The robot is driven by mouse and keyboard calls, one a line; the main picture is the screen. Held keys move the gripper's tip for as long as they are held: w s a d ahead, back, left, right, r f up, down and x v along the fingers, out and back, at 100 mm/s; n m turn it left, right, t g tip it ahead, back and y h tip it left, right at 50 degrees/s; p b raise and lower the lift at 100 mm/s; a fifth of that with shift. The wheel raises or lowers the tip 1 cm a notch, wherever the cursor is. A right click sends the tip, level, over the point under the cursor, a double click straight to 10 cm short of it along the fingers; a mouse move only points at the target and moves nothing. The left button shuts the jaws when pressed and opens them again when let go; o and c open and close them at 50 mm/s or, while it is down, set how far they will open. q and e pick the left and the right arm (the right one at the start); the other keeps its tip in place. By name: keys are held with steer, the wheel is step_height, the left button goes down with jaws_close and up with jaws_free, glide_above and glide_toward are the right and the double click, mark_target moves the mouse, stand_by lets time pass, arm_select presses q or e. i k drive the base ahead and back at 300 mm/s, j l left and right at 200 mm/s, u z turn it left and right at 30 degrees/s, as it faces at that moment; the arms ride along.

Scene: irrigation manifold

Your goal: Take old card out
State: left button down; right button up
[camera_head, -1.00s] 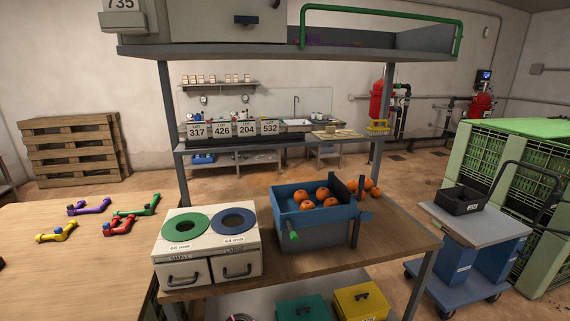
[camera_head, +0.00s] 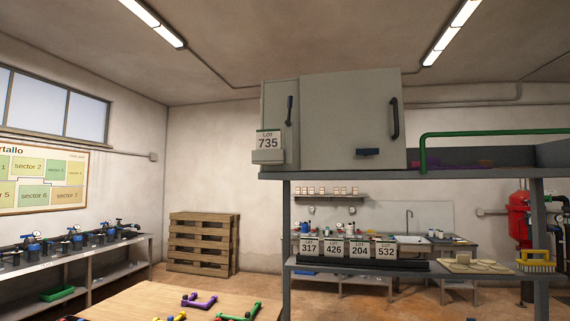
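A white card reading LOT 735 (camera_head: 268,141) sits in a small grey holder (camera_head: 268,156) on the left front of a grey cabinet (camera_head: 345,122) on the top shelf. More white lot cards stand in a row on the shelf below: 317 (camera_head: 308,246), 426 (camera_head: 333,248), 204 (camera_head: 359,249) and 532 (camera_head: 385,250). Neither of my grippers is in the picture.
The cabinet has two dark handles (camera_head: 394,118) and a dark latch (camera_head: 367,152). A green rail (camera_head: 490,133) edges the top shelf at right. A yellow brush (camera_head: 536,260) lies on the lower shelf. Coloured valve pieces lie on the wooden table (camera_head: 140,300) at bottom left.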

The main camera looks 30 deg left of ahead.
mark_target(265, 139)
steer(key=i+j, duration=0.1)
steer(key=j, duration=0.4)
steer(key=i+j, duration=0.1)
steer(key=j, duration=0.45)
steer(key=i+j, duration=0.1)
steer(key=j, duration=0.4)
steer(key=j+z, duration=0.1)
steer(key=j, duration=0.4)
steer(key=i, duration=0.05)
